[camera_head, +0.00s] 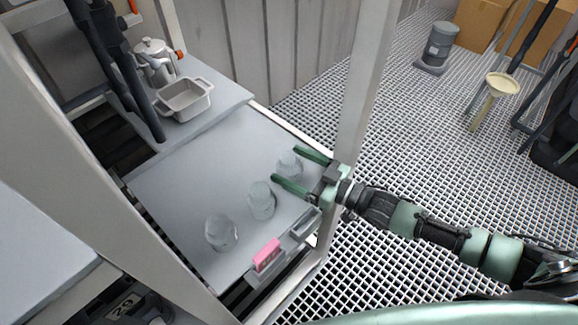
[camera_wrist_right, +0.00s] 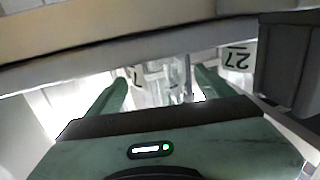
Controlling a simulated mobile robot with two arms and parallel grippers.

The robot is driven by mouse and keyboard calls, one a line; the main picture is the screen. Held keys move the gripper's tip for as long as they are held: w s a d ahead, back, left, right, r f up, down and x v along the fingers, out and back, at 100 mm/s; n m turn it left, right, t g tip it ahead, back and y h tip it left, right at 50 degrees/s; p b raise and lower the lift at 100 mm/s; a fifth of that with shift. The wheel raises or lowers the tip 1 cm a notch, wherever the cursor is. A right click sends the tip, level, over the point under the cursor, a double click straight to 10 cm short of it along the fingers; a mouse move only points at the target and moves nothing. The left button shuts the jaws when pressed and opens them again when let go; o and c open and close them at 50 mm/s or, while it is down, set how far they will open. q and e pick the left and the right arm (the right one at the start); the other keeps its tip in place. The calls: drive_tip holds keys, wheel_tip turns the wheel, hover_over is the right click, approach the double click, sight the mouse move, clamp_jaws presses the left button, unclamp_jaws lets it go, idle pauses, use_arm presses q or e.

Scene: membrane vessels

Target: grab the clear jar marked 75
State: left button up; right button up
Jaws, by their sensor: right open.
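Three clear jars stand upright on the grey shelf (camera_head: 185,185) in the head view: a near one (camera_head: 221,233), a middle one (camera_head: 261,200) and a far one (camera_head: 289,165). No number is readable on them there. My right gripper (camera_head: 286,163) is open, with its fingers spread about the far jar; I cannot tell whether they touch it. In the right wrist view, clear glass (camera_wrist_right: 165,85) shows between the open fingers, with a partly hidden label whose only legible mark looks like a 7. I cannot confirm a 75. My left gripper is not in view.
A pink block (camera_head: 267,255) sits at the shelf's front edge. A grey pan (camera_head: 184,99) and a metal pot (camera_head: 154,60) stand behind.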

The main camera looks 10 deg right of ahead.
drive_tip(key=x, duration=0.4)
drive_tip(key=shift+w+a, duration=0.25)
drive_tip(key=shift+w, duration=0.05)
drive_tip(key=c, duration=1.4)
drive_tip(key=shift+c, duration=0.2)
